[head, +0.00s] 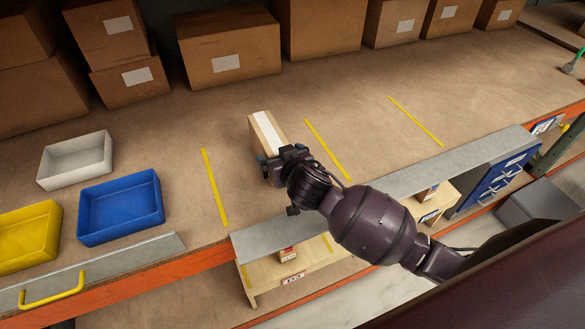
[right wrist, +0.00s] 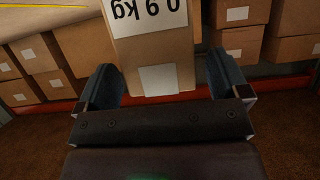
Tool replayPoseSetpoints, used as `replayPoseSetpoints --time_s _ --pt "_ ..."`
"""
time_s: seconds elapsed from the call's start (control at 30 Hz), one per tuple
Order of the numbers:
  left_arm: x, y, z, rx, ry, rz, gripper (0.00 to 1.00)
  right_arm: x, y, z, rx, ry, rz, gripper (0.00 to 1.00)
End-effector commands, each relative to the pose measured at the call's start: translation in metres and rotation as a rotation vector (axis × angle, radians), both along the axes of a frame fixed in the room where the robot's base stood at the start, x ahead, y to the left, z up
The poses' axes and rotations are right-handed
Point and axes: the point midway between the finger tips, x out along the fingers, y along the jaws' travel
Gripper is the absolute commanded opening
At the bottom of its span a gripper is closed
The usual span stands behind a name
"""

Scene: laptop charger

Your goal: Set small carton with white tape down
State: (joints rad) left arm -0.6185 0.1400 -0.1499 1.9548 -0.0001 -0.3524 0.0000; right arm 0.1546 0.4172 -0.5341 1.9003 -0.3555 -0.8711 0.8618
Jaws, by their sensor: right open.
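The small carton with white tape (head: 265,130) stands on the brown worktop between two yellow lines, a white strip along its top. My right gripper (head: 283,158) is at its near end. In the right wrist view the carton (right wrist: 155,75) shows a white label reading "0.9 kg" upside down and a smaller pale patch. The fingers of my right gripper (right wrist: 164,82) are spread on either side of it, with narrow gaps visible. The gripper and arm hide part of the carton's near end in the head view. My left gripper is not in view.
Large brown boxes (head: 228,50) line the back. A white bin (head: 75,160), blue bin (head: 120,208) and yellow bin (head: 28,235) sit at the left. Worktop (head: 370,150) right of the carton is clear. A metal lip (head: 455,160) edges the front, with a lower shelf beneath.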

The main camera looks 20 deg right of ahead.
Motion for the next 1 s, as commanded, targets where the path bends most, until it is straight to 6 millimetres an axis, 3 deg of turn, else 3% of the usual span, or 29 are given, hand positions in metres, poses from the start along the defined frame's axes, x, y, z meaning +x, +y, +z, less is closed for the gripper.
replayPoseSetpoints --time_s 0.3,0.5,1.0 --pt "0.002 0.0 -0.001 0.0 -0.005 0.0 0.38 -0.053 -0.002 0.021 0.003 0.001 -0.001 0.94" --pt "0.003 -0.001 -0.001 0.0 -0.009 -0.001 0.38 -0.076 -0.003 0.031 0.001 0.001 0.0 0.94" --pt "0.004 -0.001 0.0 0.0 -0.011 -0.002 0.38 -0.085 -0.003 0.035 0.0 0.001 -0.001 0.94"
